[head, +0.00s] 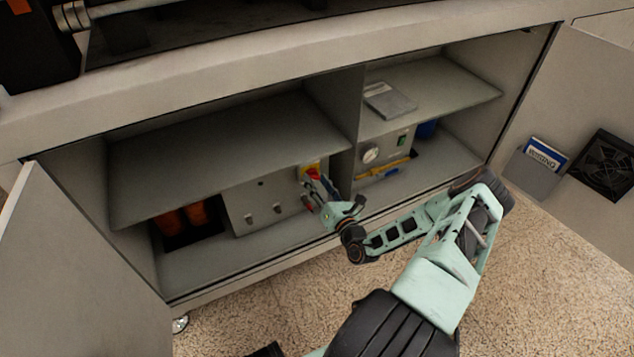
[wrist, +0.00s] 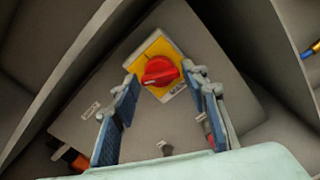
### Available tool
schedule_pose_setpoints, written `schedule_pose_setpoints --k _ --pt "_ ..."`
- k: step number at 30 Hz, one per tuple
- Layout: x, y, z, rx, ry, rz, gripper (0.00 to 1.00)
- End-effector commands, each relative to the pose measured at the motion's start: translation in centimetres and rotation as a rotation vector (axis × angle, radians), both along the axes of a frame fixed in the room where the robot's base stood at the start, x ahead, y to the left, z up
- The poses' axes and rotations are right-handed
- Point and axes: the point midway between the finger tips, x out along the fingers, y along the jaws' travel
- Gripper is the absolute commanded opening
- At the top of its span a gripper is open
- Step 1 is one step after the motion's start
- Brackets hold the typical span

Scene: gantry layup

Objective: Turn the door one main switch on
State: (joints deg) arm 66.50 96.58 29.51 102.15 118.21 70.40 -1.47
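The main switch is a red rotary knob (wrist: 160,71) on a yellow plate (wrist: 154,49), mounted on a grey panel (wrist: 80,125). In the head view the yellow plate and red knob (head: 312,171) show at the right end of a grey box (head: 262,207) inside the cabinet, partly covered by my gripper. My gripper (wrist: 166,82) is open, with one blue-padded finger on each side of the knob. The fingers look apart from the knob; the exact depth gap is hard to tell. It also shows in the head view (head: 313,183).
A cabinet shelf (head: 230,150) lies above the box, and a divider (head: 335,110) stands close right of the switch. Open doors stand at the left (head: 80,260) and right (head: 570,120). Orange parts (head: 185,220) sit left of the box. A gauge unit (head: 385,150) stands in the right bay.

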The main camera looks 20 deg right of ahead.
Motion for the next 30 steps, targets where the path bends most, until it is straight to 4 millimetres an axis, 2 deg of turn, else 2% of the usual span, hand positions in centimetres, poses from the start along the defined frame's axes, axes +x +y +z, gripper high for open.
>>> schedule_pose_setpoints --k 1,6,8,20,30 --pt "0.00 -0.01 0.00 0.000 0.000 0.000 0.33" --pt "0.00 -0.01 0.00 0.000 0.000 0.000 0.15" --pt "0.00 -0.01 0.00 0.000 0.000 0.000 0.10" --pt "0.00 -0.02 0.09 0.088 0.003 -0.001 0.10" --pt "-0.01 -0.06 0.14 0.365 0.012 -0.001 0.10"
